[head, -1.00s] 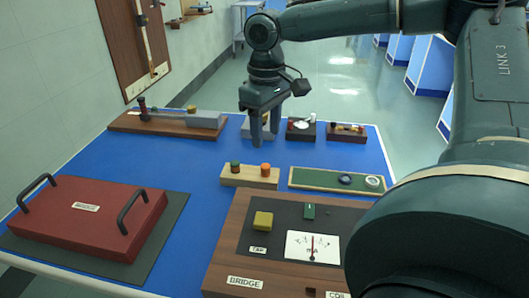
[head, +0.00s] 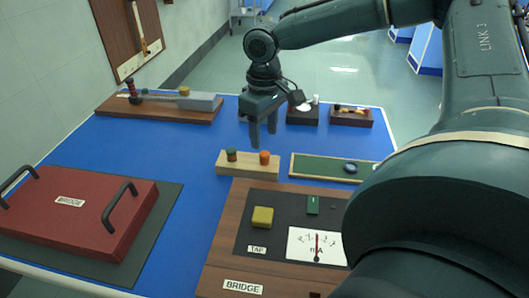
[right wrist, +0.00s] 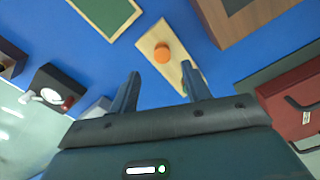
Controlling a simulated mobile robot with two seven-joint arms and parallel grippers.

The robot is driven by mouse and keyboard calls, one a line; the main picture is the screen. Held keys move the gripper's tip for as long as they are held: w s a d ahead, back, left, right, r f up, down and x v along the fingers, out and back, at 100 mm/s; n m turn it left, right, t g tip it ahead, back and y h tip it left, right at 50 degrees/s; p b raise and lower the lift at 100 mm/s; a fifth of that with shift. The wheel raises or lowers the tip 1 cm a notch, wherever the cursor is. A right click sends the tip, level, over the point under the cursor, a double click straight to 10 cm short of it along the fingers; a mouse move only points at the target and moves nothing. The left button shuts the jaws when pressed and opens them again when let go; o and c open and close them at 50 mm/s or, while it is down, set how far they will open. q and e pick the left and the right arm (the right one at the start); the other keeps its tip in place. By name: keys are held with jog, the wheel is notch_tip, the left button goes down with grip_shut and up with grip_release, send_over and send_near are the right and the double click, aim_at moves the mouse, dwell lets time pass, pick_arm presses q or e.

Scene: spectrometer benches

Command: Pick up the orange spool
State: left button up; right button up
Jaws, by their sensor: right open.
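The orange spool (head: 264,157) stands upright on the right part of a pale wooden block (head: 240,172). A dark green spool (head: 231,155) stands on the same block to its left. My right gripper (head: 263,144) is open and empty, with its fingers pointing down just above and behind the orange spool. In the right wrist view, the orange spool (right wrist: 162,53) shows beyond the gap between the open fingers (right wrist: 162,82). The green spool is mostly hidden there behind one finger. My left gripper is not in view.
A green board (head: 320,168) with a round dark piece lies right of the block. A bridge box (head: 220,245) with a meter is in front. A red case (head: 75,225) is at left. Small boxes (head: 350,117) stand behind. Blue table (head: 190,150) is clear left of the block.

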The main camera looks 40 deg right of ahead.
aim_at(265, 153)
jog(key=f, duration=0.4)
jog(key=shift+s+a+f+b, duration=0.15)
jog(key=shift+s+f+b, duration=0.1)
jog(key=shift+f+b, duration=0.1)
jog(key=shift+f, duration=0.25)
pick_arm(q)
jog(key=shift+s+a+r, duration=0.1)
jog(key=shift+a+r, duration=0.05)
pick_arm(e)
jog(key=shift+c, duration=0.2)
